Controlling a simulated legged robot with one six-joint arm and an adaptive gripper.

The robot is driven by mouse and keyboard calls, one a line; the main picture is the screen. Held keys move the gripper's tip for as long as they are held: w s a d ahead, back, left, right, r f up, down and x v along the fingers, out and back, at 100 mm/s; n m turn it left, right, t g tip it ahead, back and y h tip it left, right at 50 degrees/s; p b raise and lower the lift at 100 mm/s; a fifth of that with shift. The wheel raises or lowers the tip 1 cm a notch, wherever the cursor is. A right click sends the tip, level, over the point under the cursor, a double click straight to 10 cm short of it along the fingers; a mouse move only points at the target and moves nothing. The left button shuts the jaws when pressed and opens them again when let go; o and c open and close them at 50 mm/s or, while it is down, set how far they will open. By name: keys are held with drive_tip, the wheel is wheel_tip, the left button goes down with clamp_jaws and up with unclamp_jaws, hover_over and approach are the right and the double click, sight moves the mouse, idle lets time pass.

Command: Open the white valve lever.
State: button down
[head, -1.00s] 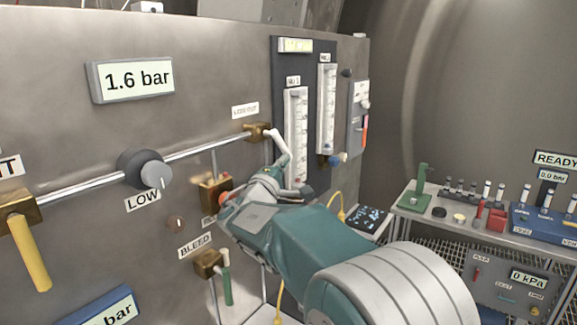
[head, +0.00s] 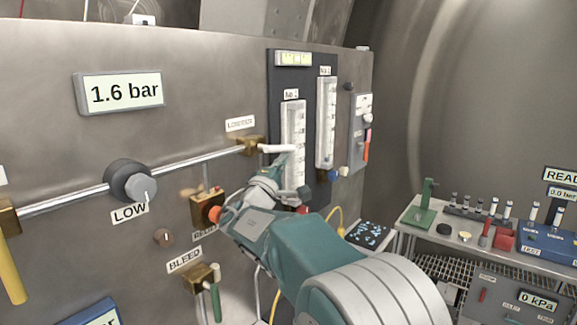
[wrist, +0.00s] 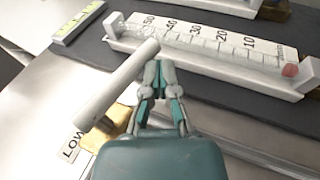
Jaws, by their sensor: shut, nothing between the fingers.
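The white valve lever (head: 276,148) sticks out from a brass valve body (head: 250,145) at the right end of a steel pipe on the panel. In the head view it lies about level, pointing right. My gripper (head: 289,165) is just below the lever's free end. In the wrist view the lever (wrist: 118,94) runs diagonally left of my gripper (wrist: 158,76). The fingers are closed together with nothing between them, close beside the lever's end. I cannot tell whether they touch it.
A flow meter (head: 293,130) stands right behind my fingers, with a second one (head: 326,115) to its right. An orange-red knob on a brass block (head: 208,210) sits below left. A grey LOW knob (head: 140,188) is farther left. A bench (head: 400,228) with small items stands right.

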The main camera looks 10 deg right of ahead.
wheel_tip(320, 180, down, 13)
drive_tip(key=s+d, duration=0.2)
idle(1.6)
